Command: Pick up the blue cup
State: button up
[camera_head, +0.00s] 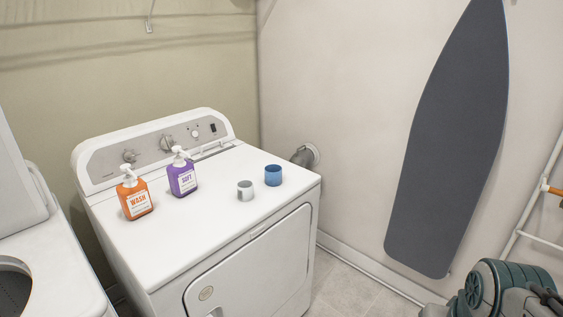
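The blue cup (273,175) stands upright on the white dryer top (200,235), near its right back corner. A grey-and-white cup (245,190) stands just left of it and a little nearer, with a small gap between them. I see the blue cup's near side and its open rim; nothing covers it. I cannot make out my gripper in this view.
An orange pump bottle (134,197) and a purple pump bottle (182,176) stand left of the cups. A grey ironing board (450,140) leans on the wall. A teal ribbed shape (500,290), unclear to me, fills the bottom right. Floor (345,292) shows beside the dryer.

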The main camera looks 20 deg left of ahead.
aim_at(273, 175)
jog(key=u, duration=0.25)
jog(key=i, duration=1.55)
jog(key=u, duration=0.25)
